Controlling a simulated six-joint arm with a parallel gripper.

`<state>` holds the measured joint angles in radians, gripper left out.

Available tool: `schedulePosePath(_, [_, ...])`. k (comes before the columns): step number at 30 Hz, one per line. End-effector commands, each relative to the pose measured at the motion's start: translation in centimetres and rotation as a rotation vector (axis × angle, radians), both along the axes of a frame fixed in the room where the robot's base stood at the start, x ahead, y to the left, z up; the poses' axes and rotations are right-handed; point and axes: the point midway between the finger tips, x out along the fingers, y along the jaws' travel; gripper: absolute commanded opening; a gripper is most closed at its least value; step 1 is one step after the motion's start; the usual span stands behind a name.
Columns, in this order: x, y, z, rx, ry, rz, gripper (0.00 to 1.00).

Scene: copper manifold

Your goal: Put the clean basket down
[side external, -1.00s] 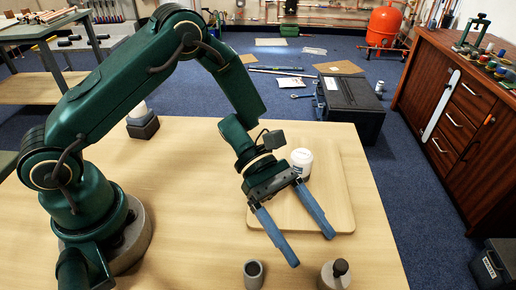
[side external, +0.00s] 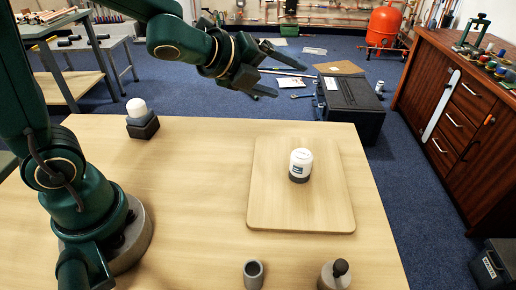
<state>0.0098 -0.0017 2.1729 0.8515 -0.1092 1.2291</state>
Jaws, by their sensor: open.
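My gripper (side external: 290,78) is raised, high over the far side of the table as the picture shows it. Its two fingers are spread apart with nothing between them. I cannot make out anything that is clearly a basket. A white-capped piece (side external: 137,107) sits on a black block (side external: 143,128) at the table's back left. The gripper is apart from all of these.
A grey open cup (side external: 253,273) and a grey bottle with a dark knob (side external: 336,275) stand at the table's front edge. The left middle of the table (side external: 190,200) is bare. A black case (side external: 350,105) lies on the floor behind.

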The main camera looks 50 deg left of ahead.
Motion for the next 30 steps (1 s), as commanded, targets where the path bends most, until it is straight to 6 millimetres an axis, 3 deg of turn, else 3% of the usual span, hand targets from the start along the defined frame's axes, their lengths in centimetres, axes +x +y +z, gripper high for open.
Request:
schedulePosePath(3, [-3.9, 3.1, 1.2, -0.348, 0.071, 0.415, 0.81])
schedulePosePath(6, [-8.1, 4.3, 0.8, -0.666, 0.142, 0.751, 0.81])
schedulePosePath(12, [-16.1, 3.0, -1.2, -1.186, 0.304, 1.280, 0.81])
schedulePosePath(15, [-18.7, 1.8, -1.8, -1.330, 0.372, 1.440, 0.81])
schedulePosePath(20, [-20.4, 0.7, -2.3, -1.420, 0.427, 1.554, 0.81])
schedulePosePath(30, [-20.5, 0.7, -2.3, -1.424, 0.429, 1.560, 0.81])
